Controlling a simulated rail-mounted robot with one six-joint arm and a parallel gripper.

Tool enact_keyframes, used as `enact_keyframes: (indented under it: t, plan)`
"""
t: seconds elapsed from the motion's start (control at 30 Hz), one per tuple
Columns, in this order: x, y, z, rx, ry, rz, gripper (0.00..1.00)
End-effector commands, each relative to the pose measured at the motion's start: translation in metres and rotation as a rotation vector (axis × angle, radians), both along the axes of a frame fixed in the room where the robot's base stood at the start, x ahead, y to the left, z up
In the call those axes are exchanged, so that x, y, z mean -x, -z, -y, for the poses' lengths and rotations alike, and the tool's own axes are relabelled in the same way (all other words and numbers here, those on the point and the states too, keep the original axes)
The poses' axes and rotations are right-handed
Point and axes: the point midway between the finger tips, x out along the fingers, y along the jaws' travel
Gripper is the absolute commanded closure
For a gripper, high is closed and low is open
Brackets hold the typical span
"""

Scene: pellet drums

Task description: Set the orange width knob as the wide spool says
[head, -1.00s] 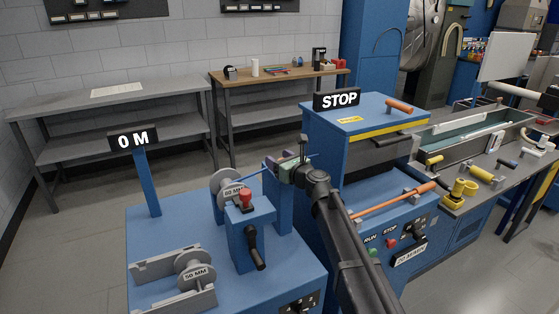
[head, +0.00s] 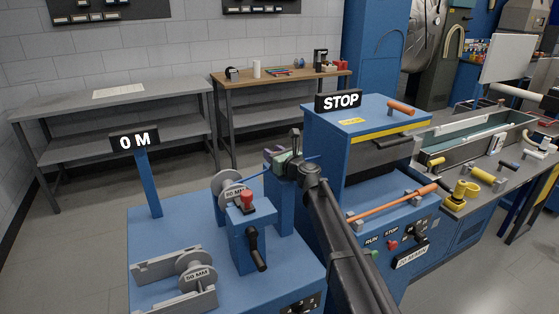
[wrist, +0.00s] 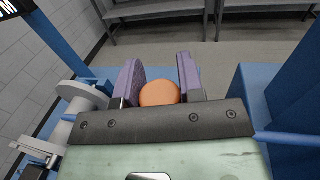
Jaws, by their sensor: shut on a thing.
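The round orange knob (wrist: 160,93) sits between the two purple-padded fingers of my gripper (wrist: 157,76) in the wrist view, and the gripper is shut on it. In the head view my gripper (head: 283,160) is at the blue post right of the upper spool, and the knob is hidden there. The upper grey spool (head: 229,188) has a label that seems to read 80 MM, though it is small. A second grey spool (head: 195,270), labelled 50 MM, lies in a grey cradle at the front. I cannot tell which spool is wider. Any knob scale is hidden.
A blue stand with a red button (head: 247,199) and a black crank (head: 256,248) is left of my arm. A 0 M sign (head: 134,141) stands behind. The tall blue cabinet with the STOP sign (head: 340,101) is close on the right.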

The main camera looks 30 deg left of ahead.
Motion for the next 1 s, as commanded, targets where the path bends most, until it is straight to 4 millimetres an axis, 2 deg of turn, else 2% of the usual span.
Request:
enact_keyframes:
  t: [0.03, 0.13, 0.43, 0.47, 0.6, 0.87, 1.0]
  plan:
    - [-0.01, 0.0, -0.012, 0.0, 0.0, 0.0, 1.0]
    - [-0.017, 0.0, -0.022, 0.0, 0.001, 0.0, 1.0]
    - [-0.018, -0.001, -0.024, -0.001, 0.002, 0.0, 1.0]
    - [-0.018, -0.001, -0.024, -0.001, 0.002, 0.0, 0.6]
    - [-0.018, -0.001, -0.024, 0.0, 0.001, -0.001, 0.39]
    - [-0.017, 0.0, -0.023, 0.0, 0.001, 0.0, 0.39]
    - [-0.012, 0.0, -0.012, 0.0, 0.002, 0.0, 0.39]
